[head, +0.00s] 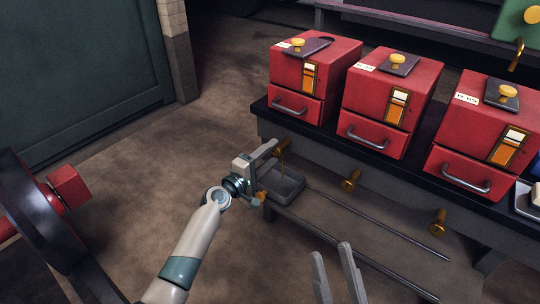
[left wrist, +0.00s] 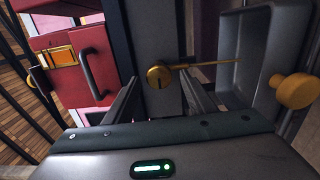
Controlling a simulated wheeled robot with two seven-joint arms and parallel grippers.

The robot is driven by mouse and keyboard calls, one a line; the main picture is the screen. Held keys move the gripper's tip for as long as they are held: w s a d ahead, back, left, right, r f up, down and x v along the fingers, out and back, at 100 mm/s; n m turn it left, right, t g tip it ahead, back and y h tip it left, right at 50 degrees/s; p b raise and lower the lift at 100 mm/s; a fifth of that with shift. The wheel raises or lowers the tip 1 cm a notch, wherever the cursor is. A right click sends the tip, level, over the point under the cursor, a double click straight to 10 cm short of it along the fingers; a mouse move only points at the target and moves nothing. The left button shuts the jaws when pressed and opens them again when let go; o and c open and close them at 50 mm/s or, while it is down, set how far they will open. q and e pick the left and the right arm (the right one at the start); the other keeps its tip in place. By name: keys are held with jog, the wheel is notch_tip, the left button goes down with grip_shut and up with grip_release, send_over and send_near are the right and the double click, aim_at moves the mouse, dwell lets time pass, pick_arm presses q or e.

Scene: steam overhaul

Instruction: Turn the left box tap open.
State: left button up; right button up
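The left box tap (head: 283,147) is a small brass fitting on the bench front below the left red box (head: 310,78). In the left wrist view the tap (left wrist: 160,76) shows a round brass face, with a thin brass bar reaching right from it. My left gripper (head: 272,153) is at the tap. In the left wrist view its fingers (left wrist: 163,92) are apart, with the tap's face between and just beyond the tips; contact cannot be told. My right gripper (head: 334,252) is at the bottom of the head view, fingers apart and empty, away from the taps.
A grey tray (head: 291,188) sits below the left tap, close to my gripper. A brass knob (left wrist: 297,90) is beside it. The middle tap (head: 350,180) and right tap (head: 438,222) stick out farther right. A dark wheel (head: 40,215) stands at left. Floor between is clear.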

pick_arm(q)
jog(key=shift+s+a, duration=0.35)
jog(key=shift+s, duration=0.05)
jog(key=p+v, duration=0.2)
jog(key=v, duration=1.4)
jog(key=shift+s, duration=0.2)
pick_arm(e)
notch_tip(320, 180, down, 6)
jog(key=w+a+g, duration=0.1)
jog(key=w+g, duration=0.1)
jog(key=g, duration=0.2)
jog(key=shift+a+h, duration=0.2)
jog(key=shift+h, duration=0.1)
jog(key=shift+r, duration=0.1)
